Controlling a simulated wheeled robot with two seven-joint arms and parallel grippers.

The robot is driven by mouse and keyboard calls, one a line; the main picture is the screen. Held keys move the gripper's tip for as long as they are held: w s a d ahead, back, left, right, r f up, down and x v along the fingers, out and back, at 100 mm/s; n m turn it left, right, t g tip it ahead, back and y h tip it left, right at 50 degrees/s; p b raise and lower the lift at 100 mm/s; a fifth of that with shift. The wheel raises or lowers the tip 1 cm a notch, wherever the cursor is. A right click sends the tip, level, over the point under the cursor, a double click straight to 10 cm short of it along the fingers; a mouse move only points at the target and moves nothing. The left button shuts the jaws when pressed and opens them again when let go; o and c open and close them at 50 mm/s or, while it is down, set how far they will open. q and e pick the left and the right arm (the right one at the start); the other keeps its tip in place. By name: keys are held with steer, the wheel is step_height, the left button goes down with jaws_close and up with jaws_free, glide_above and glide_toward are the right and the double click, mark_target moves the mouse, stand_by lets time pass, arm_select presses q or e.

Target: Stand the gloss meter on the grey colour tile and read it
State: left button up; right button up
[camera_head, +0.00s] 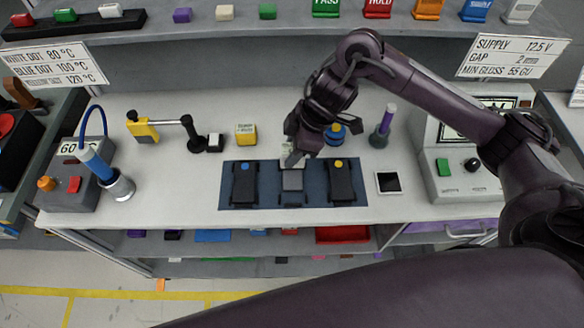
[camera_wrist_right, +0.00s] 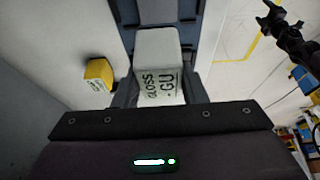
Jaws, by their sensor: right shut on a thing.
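My right gripper (camera_head: 290,158) is shut on the gloss meter, a pale block marked "GLOSS" and "GU" in the right wrist view (camera_wrist_right: 158,65). In the head view the gripper mostly hides the meter. It is at the far end of the middle module, which has a flat grey face (camera_head: 292,181); I cannot tell whether the meter touches it. This grey face looks like the grey colour tile. My left gripper is not in view.
Dark modules with a blue dot (camera_head: 244,184) and a yellow dot (camera_head: 341,182) flank the middle one on a blue mat (camera_head: 268,204). A yellow block (camera_head: 246,135) and purple-topped tool (camera_head: 383,128) stand behind.

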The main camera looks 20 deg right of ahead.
step_height(320, 180, down, 3)
steer(key=shift+r, duration=0.2)
steer(key=shift+s+f, duration=0.1)
steer(key=shift+f, duration=0.2)
step_height(320, 180, down, 4)
steer(key=shift+f+p, duration=0.1)
steer(key=shift+p, duration=0.25)
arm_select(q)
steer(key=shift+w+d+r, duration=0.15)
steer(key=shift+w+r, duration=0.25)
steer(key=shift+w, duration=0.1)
arm_select(e)
steer(key=shift+f, duration=0.15)
steer(key=o, duration=1.1)
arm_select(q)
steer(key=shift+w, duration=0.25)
